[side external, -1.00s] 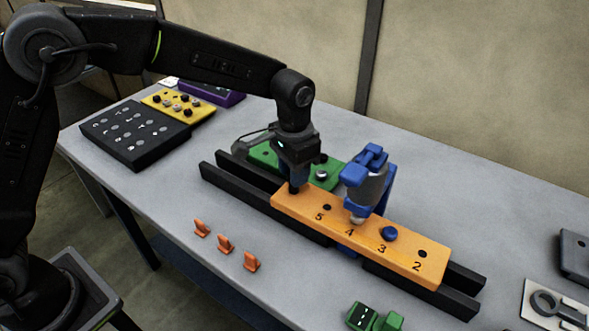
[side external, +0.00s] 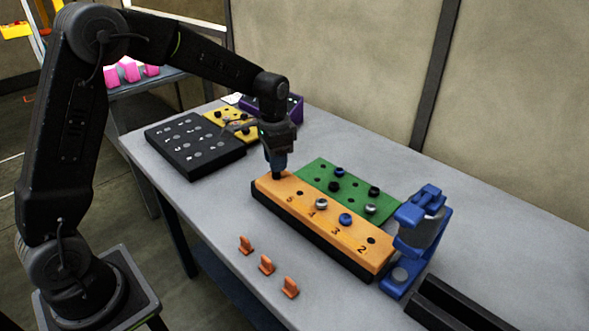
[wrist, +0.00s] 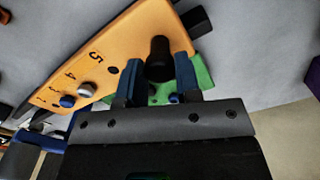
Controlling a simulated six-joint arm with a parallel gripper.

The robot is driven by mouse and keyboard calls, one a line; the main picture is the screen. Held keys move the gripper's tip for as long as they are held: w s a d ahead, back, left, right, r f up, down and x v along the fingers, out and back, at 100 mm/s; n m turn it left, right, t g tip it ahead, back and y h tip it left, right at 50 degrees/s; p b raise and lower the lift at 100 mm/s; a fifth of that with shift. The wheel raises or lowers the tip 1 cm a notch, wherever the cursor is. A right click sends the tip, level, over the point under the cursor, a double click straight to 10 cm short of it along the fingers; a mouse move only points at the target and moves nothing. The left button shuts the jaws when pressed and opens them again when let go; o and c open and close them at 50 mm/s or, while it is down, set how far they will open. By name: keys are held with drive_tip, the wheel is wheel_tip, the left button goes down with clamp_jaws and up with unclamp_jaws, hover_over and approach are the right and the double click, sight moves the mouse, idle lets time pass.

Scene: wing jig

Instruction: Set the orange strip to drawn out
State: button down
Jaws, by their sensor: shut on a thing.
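The long orange strip (side external: 333,229) carries holes marked 5 to 2. It lies to the left of the blue clamp-like fixture (side external: 405,240), with its right end close to that fixture. A silver peg (side external: 321,204) sits by mark 4 and a blue peg (side external: 345,219) by mark 3; the hole by 2 looks empty. My gripper (side external: 277,176) is at the strip's far left end. In the wrist view my gripper's blue fingers are shut around a black knob (wrist: 158,58) standing on the orange strip (wrist: 120,45).
A green plate (side external: 318,172) with several pegs lies behind the strip. Black rails (side external: 460,306) run on to the right of the blue fixture. Several orange clips (side external: 267,265) stand in front. A black board (side external: 194,150), yellow block (side external: 225,120) and purple tray (side external: 290,105) sit far left.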

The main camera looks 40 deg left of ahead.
drive_tip(key=shift+a, duration=1.6)
drive_tip(key=c, duration=0.8)
unclamp_jaws()
drive_tip(key=shift+r, duration=0.1)
wheel_tip(320, 180, up, 14)
